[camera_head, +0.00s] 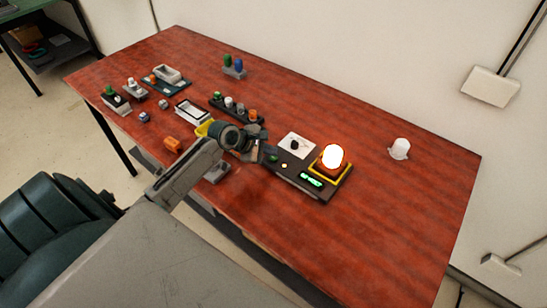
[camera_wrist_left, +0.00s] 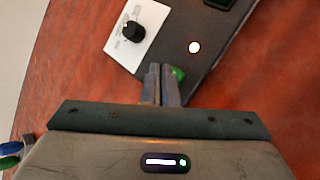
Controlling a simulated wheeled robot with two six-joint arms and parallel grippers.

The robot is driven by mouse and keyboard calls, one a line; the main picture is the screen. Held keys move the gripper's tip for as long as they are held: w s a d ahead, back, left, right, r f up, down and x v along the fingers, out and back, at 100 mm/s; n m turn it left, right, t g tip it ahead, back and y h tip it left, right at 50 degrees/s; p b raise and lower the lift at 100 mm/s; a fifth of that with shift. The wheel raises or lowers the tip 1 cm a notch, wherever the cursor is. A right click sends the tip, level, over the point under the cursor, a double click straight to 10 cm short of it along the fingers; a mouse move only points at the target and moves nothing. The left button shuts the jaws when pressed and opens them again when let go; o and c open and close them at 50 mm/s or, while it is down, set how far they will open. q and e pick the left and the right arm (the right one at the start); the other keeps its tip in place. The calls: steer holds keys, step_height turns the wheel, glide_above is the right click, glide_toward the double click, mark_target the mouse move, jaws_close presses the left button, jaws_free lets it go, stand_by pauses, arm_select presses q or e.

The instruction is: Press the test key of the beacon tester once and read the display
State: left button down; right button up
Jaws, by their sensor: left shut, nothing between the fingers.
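The beacon tester (camera_head: 322,195) is a dark panel on the red table. It carries a green key (camera_head: 273,158), a small lit lamp (camera_head: 284,166) and a display (camera_head: 311,181) with green characters too small to read surely. Its beacon (camera_head: 333,157) glows bright on an orange base with a yellow rim. My left gripper (camera_head: 264,153) is shut and empty at the panel's left end. In the left wrist view the fingertips (camera_wrist_left: 162,70) are right beside the green key (camera_wrist_left: 178,74), partly covering it; I cannot tell whether they touch it.
A white plate with a black knob (camera_head: 296,145) adjoins the panel's back edge. A white domed lamp (camera_head: 399,148) stands farther right. Left of my gripper are a dark strip with several pegs (camera_head: 238,107), a yellow part (camera_head: 203,129) and an orange block (camera_head: 173,144).

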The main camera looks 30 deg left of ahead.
stand_by(0.4)
arm_select(q)
steer(key=shift+f, duration=0.1)
steer(key=shift+f+p, duration=0.25)
steer(key=shift+p, duration=0.2)
steer(key=shift+f, duration=0.1)
steer(key=shift+f, duration=0.45)
stand_by(0.4)
steer(key=shift+r+p, duration=0.95)
steer(key=shift+p, duration=0.45)
